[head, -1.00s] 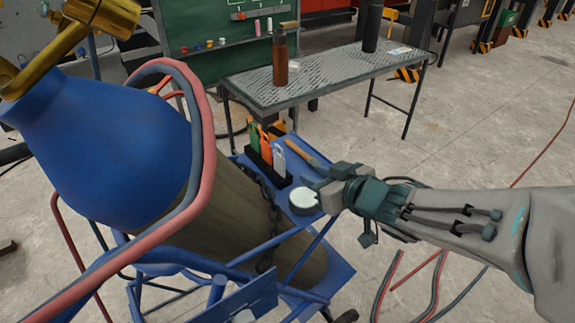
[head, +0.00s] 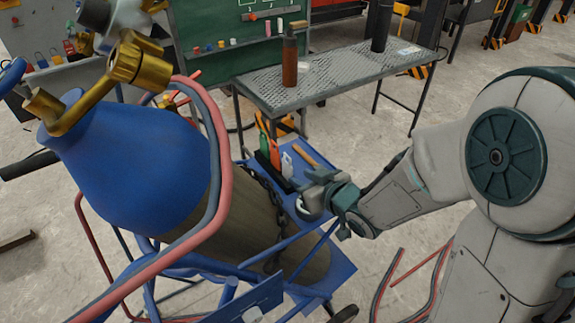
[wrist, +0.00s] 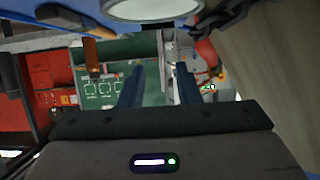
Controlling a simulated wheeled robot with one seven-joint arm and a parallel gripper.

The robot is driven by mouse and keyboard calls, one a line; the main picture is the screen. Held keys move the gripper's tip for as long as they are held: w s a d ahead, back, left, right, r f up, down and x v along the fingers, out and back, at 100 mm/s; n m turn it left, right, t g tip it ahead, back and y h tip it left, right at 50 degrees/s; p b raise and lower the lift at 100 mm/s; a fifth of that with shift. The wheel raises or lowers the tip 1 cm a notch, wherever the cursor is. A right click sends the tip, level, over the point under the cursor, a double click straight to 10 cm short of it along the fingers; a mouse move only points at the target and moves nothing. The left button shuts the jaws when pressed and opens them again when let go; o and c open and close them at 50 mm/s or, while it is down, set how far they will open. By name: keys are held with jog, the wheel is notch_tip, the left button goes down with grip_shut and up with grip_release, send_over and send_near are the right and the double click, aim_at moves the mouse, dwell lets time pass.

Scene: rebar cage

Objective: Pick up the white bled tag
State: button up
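The white tag (head: 286,165) stands upright in a dark holder (head: 268,172) on the blue cart's tray, in front of an orange tag (head: 275,153) and a green tag (head: 264,142). My gripper (head: 308,188) is just right of and below the white tag in the head view, apart from it as far as I can tell. In the wrist view my gripper (wrist: 158,75) has its two fingers spread with nothing held between them. I cannot pick out the white tag with certainty in the wrist view.
A round white-topped tin (head: 306,211) sits under my gripper, partly hidden. The blue gas cylinder (head: 125,165) with hoses and a chain (head: 262,195) stands close on the left. A metal table (head: 340,75) is behind.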

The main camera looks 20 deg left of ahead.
aim_at(288, 173)
jog(key=x, duration=0.3)
jog(key=b+x, duration=0.1)
jog(key=x, duration=0.3)
jog(key=shift+w+a+f, duration=0.1)
jog(key=shift+a+f, duration=0.1)
jog(key=shift+f, duration=0.15)
grip_shut()
